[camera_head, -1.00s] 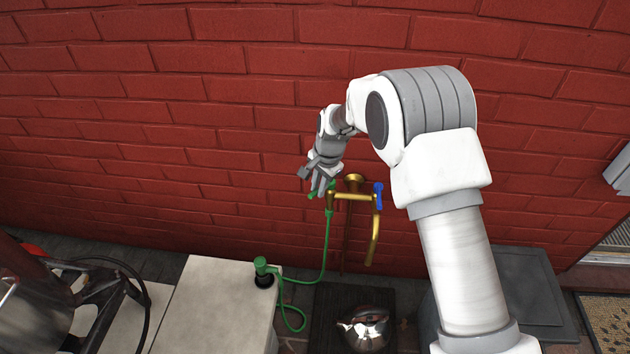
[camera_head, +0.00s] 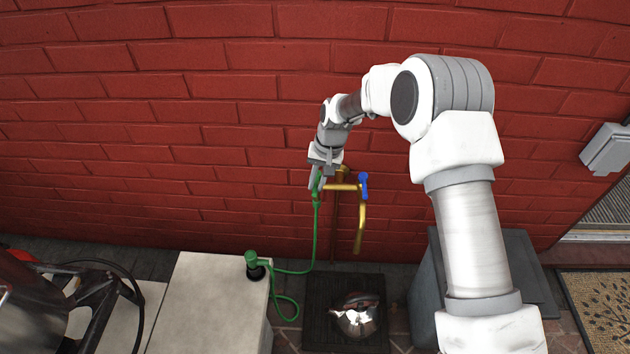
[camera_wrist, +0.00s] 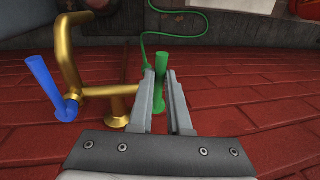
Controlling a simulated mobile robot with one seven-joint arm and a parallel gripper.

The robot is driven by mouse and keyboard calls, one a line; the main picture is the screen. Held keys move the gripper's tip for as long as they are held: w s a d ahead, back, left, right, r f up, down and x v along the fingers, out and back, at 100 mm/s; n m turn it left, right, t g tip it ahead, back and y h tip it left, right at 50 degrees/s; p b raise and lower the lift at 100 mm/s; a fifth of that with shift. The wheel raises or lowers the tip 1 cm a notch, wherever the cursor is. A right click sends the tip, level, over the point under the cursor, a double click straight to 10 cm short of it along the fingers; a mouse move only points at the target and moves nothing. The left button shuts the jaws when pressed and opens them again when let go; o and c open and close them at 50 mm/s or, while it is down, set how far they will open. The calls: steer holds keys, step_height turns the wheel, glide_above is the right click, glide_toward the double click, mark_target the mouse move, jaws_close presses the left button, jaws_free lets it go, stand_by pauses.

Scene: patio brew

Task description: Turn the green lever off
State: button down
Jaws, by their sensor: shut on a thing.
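The green lever (camera_wrist: 162,68) is on the brass tap (camera_wrist: 65,62) against the brick wall. In the wrist view it stands between my fingers. My gripper (camera_wrist: 159,82) is shut on it, the fingers on either side of the lever. In the head view my gripper (camera_head: 316,184) is at the left end of the brass tap (camera_head: 342,187) and hides most of the green lever. A blue lever (camera_head: 364,186) is at the tap's right end; it also shows at the left of the wrist view (camera_wrist: 50,88).
A green hose (camera_head: 315,245) hangs from the tap's left side and runs to a green nozzle (camera_head: 252,260) on a pale block (camera_head: 205,305). A shiny kettle (camera_head: 357,317) stands on a dark mat below. The red wall (camera_head: 215,190) is close behind.

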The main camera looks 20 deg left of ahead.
stand_by(0.4)
steer(key=c, duration=0.9)
jaws_free()
steer(key=d+r+p, duration=0.1)
steer(key=r, duration=0.4)
steer(key=d+r+p, duration=0.1)
steer(key=r, duration=0.5)
steer(key=w+d+r+p, duration=0.1)
steer(key=r+p, duration=0.1)
steer(key=r, duration=0.4)
steer(key=shift+d, duration=0.15)
